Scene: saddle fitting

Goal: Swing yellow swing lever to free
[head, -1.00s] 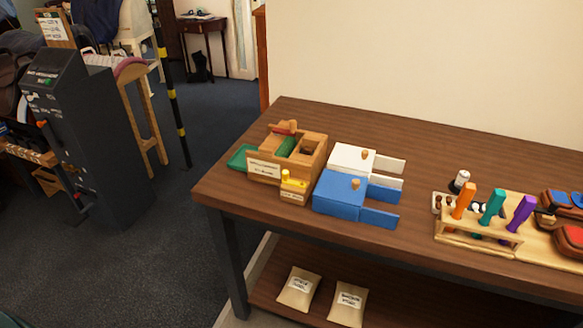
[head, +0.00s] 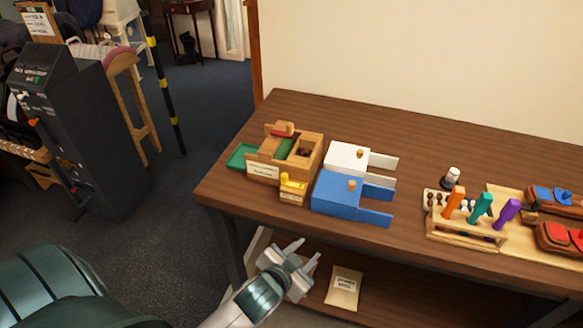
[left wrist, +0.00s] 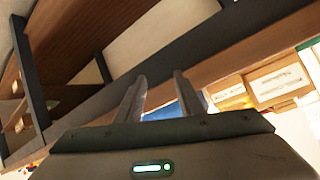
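The yellow swing lever (head: 292,181) sits on the front of a small wooden block at the near side of the wooden box (head: 262,171), near the table's front left. My left gripper (head: 303,247) is below and in front of the table's front edge, apart from the lever. In the left wrist view, the left gripper (left wrist: 160,85) has its two fingers spread with a gap and nothing between them. A yellow patch, which looks like the lever (left wrist: 233,103), shows right of the fingers there. My right gripper is in neither view.
A blue box (head: 336,192) and a white box (head: 345,158) stand right of the wooden box. A rack with coloured handles (head: 468,234) is farther right. The table (head: 420,165) has bare room behind. A labelled bag (head: 343,288) lies on the lower shelf.

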